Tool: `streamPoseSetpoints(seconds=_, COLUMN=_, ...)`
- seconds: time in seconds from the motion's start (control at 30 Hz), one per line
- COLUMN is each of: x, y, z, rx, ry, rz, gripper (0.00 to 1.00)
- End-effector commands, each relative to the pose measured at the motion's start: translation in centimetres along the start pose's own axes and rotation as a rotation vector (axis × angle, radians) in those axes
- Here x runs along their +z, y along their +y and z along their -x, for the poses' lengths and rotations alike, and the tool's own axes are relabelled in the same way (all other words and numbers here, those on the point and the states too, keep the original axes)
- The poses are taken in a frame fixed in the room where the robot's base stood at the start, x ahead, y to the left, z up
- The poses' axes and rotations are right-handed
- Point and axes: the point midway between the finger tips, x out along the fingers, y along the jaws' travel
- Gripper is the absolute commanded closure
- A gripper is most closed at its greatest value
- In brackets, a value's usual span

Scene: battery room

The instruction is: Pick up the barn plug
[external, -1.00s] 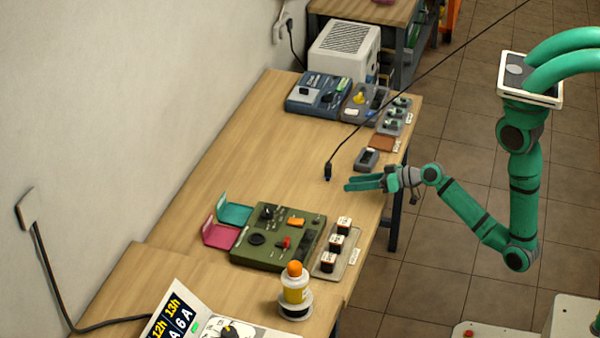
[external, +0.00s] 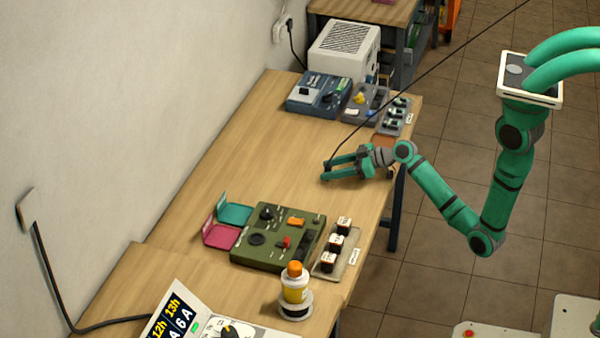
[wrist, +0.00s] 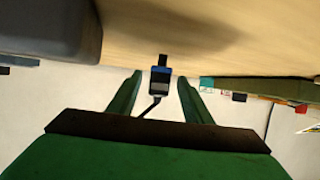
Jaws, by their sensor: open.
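The barn plug (wrist: 160,78) is a small dark plug with a blue band and a black tip, on the end of a thin black cable. In the wrist view it is between the two green fingers of my gripper (wrist: 160,82), with a gap on each side. In the external view my gripper (external: 327,171) is open over the wooden table, its fingers pointing left. There the plug is mostly hidden at the fingertips, where the cable ends. I cannot tell whether the plug touches the table.
The table (external: 215,155) is clear to the left of my gripper. A green control box (external: 275,240) and a tray of labelled blocks (external: 345,255) are nearer the camera. Blue-grey devices (external: 318,95) stand farther back. The cable (external: 420,80) runs up to the right.

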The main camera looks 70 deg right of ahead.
Motion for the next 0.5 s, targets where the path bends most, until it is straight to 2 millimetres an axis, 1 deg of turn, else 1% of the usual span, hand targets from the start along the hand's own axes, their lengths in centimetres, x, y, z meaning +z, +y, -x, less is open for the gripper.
streamPoseSetpoints(seconds=0.2, x=-0.5, y=0.0, z=-2.9, rx=-0.002, ry=0.001, rz=0.001, gripper=0.55)
streamPoseSetpoints(seconds=0.3, x=-0.4, y=0.0, z=-4.1, rx=-0.002, ry=-0.001, rz=0.000, gripper=0.55)
streamPoseSetpoints(seconds=0.4, x=-0.5, y=0.0, z=-4.8, rx=-0.001, ry=0.001, rz=0.001, gripper=0.55)
streamPoseSetpoints(seconds=0.5, x=-0.4, y=0.0, z=-5.0, rx=-0.001, ry=0.001, rz=0.001, gripper=0.55)
